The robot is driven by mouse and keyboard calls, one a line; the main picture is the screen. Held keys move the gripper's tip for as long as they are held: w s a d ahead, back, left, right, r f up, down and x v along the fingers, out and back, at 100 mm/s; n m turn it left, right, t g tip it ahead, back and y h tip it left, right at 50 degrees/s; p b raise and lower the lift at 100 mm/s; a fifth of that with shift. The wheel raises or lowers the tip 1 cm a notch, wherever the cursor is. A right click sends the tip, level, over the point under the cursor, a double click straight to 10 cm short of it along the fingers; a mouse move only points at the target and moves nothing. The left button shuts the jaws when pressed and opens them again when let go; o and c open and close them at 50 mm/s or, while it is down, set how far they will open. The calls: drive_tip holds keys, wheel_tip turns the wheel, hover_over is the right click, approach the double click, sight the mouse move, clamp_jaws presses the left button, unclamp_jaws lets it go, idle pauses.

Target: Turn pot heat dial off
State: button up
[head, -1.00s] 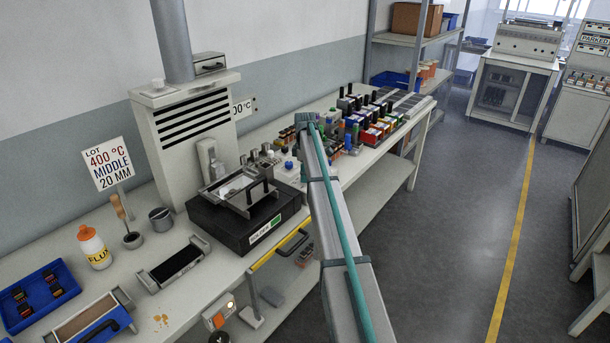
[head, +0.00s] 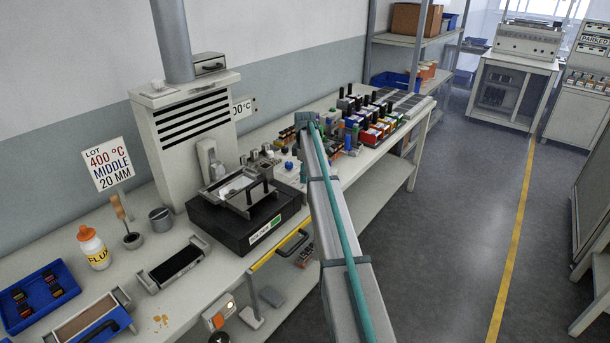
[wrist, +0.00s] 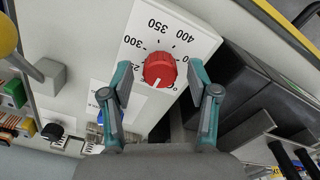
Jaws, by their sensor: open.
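In the wrist view, the red heat dial (wrist: 160,70) sits on a white panel (wrist: 150,25) printed with 300, 350 and 400 marks. A white pointer line on the dial faces the lower edge of the picture. My gripper (wrist: 160,76) is open, with one teal and grey finger on each side of the dial; I cannot tell whether either finger touches it. In the head view, the black solder pot (head: 238,228) stands on the bench with a metal tray on top. My arm reaches over the bench beyond it; the dial and my gripper cannot be made out there.
The bench (head: 150,283) also holds a flux bottle (head: 94,248), a blue tray (head: 38,296) and a sign (head: 108,165) reading 400 °C. Several coloured connectors (head: 370,130) crowd its far end. A dark block (wrist: 240,85) lies close right of the panel in the wrist view.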

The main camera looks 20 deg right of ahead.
wheel_tip(320, 180, up, 12)
drive_tip(key=shift+f, duration=0.2)
idle(0.5)
